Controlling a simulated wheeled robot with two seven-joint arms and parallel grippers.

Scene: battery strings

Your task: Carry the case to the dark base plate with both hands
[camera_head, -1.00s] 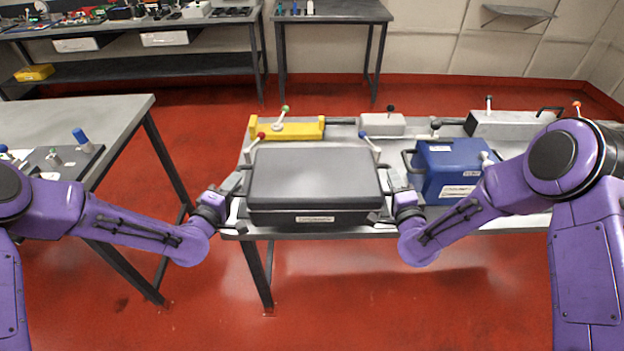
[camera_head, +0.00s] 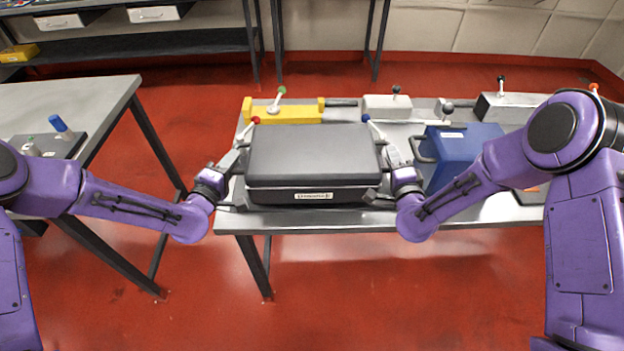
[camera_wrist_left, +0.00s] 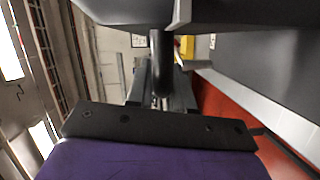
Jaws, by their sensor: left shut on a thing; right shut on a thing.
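The dark grey case (camera_head: 315,160) is level between my two hands over the near left part of the work table. My left gripper (camera_head: 234,178) is shut at the case's left side. In the left wrist view its fingers close around a dark bar-like handle (camera_wrist_left: 161,62) below the case wall (camera_wrist_left: 125,10). My right gripper (camera_head: 391,178) is shut at the right side; its grip is partly hidden. I cannot tell whether the case touches the table. A dark plate (camera_head: 70,149) with knobs lies on the left table; I cannot tell whether it is the base plate.
Behind the case stand a yellow block (camera_head: 300,114) and a light grey block (camera_head: 385,106). A blue box (camera_head: 465,143) stands close right of my right gripper. The work table (camera_head: 310,219) shows a bare front strip. Red floor separates it from the left table (camera_head: 75,95).

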